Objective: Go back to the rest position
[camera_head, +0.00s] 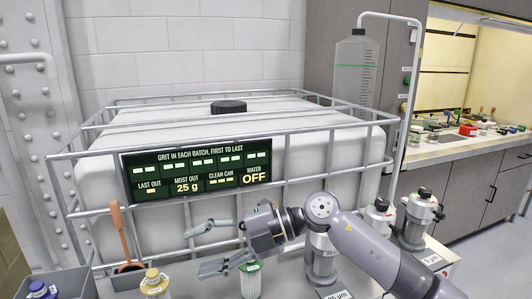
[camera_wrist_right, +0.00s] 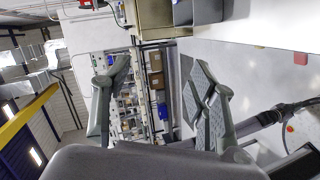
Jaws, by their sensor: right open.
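My right gripper (camera_head: 195,250) reaches in from the right, over the front bench and in front of the caged white tank. Its two fingers are spread and nothing is between them. The right wrist view also shows the right gripper (camera_wrist_right: 161,68) open, with both fingers wide apart and empty. A white canister with a green top (camera_head: 250,280) stands just below the gripper in the head view, its top partly hidden by the hand. Whether the lower finger touches it is unclear. My left gripper is not in the head view.
The white tank (camera_head: 330,133) in its metal cage carries a dark sign (camera_head: 196,173). Grey machines (camera_head: 417,218) stand at right. A tall clear bottle (camera_head: 355,72) is behind.

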